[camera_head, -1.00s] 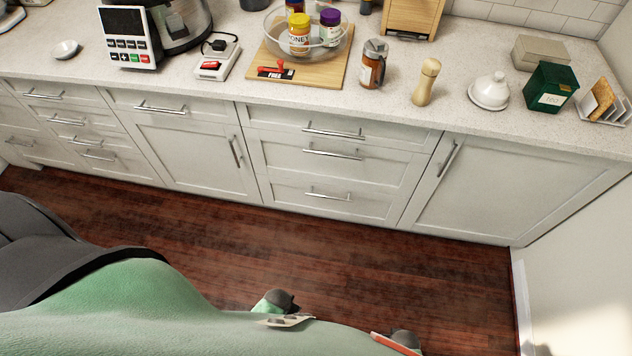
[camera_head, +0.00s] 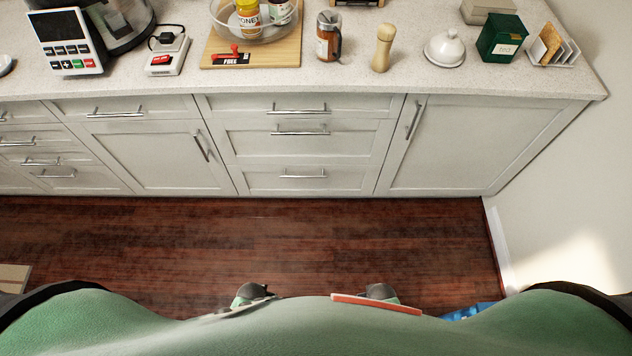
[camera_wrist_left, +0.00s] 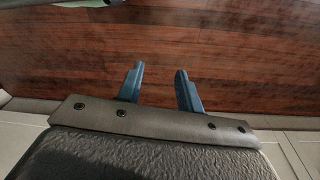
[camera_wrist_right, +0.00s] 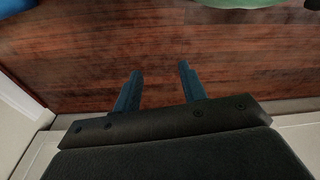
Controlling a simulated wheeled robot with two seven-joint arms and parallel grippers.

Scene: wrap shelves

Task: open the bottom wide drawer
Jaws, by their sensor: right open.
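In the head view a wide three-drawer unit stands in the middle of the white base cabinets. Its bottom wide drawer (camera_head: 262,179) is shut, with a horizontal bar handle (camera_head: 303,176). The middle drawer (camera_head: 250,143) and the top drawer (camera_head: 345,105) above it are also shut. My left gripper (camera_wrist_left: 158,82) shows in the left wrist view, its two blue fingers apart and empty above the wooden floor. My right gripper (camera_wrist_right: 160,82) shows in the right wrist view, also open and empty over the floor. Neither gripper shows in the head view or touches a handle.
The wooden floor (camera_head: 180,245) before the cabinets is clear. A door cabinet (camera_head: 475,145) is right of the drawers, another (camera_head: 160,160) left. A wall (camera_head: 560,200) closes the right side. The counter (camera_head: 400,80) carries jars, a pepper mill (camera_head: 383,48) and a green box (camera_head: 500,38).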

